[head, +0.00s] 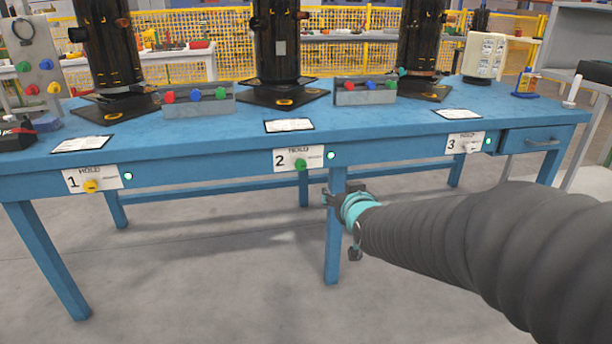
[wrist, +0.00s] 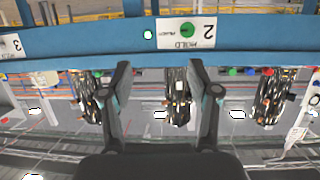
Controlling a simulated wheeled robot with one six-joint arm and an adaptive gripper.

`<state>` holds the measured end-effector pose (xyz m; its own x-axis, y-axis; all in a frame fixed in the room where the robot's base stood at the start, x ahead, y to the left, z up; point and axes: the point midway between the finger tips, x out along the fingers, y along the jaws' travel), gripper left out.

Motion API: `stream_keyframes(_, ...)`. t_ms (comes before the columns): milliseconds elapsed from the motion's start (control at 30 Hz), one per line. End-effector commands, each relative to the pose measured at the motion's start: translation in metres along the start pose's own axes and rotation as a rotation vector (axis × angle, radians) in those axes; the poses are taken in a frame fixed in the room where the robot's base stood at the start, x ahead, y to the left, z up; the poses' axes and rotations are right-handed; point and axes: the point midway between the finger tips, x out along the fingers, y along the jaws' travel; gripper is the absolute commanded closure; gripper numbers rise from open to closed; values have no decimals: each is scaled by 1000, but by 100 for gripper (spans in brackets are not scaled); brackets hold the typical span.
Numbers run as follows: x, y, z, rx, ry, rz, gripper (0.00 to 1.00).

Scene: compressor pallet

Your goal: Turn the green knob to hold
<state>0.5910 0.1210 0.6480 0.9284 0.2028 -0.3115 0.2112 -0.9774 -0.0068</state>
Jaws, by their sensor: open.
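The green knob (head: 301,164) sits on a white plate (head: 286,160) marked 2 on the front edge of the blue bench. The word HOLD is above it, and a smaller label to its right is too small to read. Its pointing direction cannot be made out. My gripper (head: 328,197) is in front of the bench, below and right of the knob, apart from it. In the wrist view, which is upside down, the green knob (wrist: 187,29) shows beyond the fingertips, slightly right of the middle. My gripper (wrist: 159,68) is open with nothing between its fingers.
Plate 1 with a yellow knob (head: 91,186) is at left; plate 3 (head: 464,143) with a pale knob is at right. A small lit lamp (head: 332,155) sits beside plate 2. Black compressors stand on the blue bench (head: 215,135). A bench leg (head: 334,250) is near my gripper.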

Motion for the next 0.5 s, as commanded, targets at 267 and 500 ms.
stream_keyframes(267, 73, -42, 19, -16, 242, -54, 39)
stream_keyframes(500, 88, -53, 18, -18, 315, -66, 39)
